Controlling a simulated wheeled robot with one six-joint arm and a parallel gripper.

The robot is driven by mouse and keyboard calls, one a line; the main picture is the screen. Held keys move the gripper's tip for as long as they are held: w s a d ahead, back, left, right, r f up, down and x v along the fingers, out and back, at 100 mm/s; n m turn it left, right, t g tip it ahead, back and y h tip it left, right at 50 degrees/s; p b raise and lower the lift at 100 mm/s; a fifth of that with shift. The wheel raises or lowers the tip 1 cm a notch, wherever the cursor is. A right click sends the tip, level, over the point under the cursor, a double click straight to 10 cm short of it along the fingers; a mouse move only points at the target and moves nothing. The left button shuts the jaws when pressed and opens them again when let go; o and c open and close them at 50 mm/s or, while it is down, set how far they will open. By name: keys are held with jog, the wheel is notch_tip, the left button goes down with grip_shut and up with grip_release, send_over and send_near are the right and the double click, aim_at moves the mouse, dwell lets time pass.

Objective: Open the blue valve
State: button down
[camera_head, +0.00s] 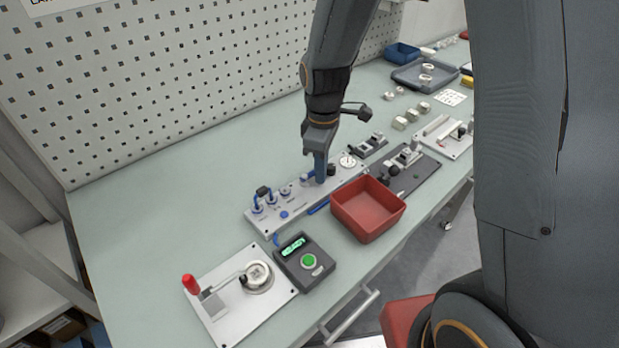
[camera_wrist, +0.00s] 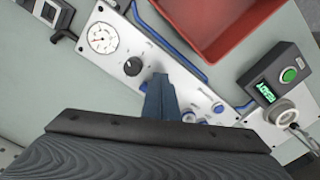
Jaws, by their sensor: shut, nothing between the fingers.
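A light grey panel (camera_head: 301,207) on the bench carries several blue-coloured fittings (camera_head: 272,200), a blue round part (camera_head: 284,214), a black knob (camera_head: 331,170) and a white gauge (camera_head: 347,160). I cannot tell for sure which blue part is the valve. My gripper (camera_head: 320,180) points down over the panel, its blue fingers shut and empty, between the fittings and the knob. In the wrist view the fingers (camera_wrist: 160,78) stand beside the black knob (camera_wrist: 133,66). Blue parts (camera_wrist: 188,117) show just right of them, partly hidden by my gripper. Contact with the panel is unclear.
A red bin (camera_head: 367,209) stands close in front of the panel, with a blue tube (camera_head: 318,208) between them. A box with a green button (camera_head: 304,262) and a plate with a red-handled lever (camera_head: 225,313) lie front left.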

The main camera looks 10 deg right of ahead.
jog(key=shift+d, duration=0.2)
notch_tip(320, 180, up, 7)
jog(key=p, duration=0.6)
dwell(0.4)
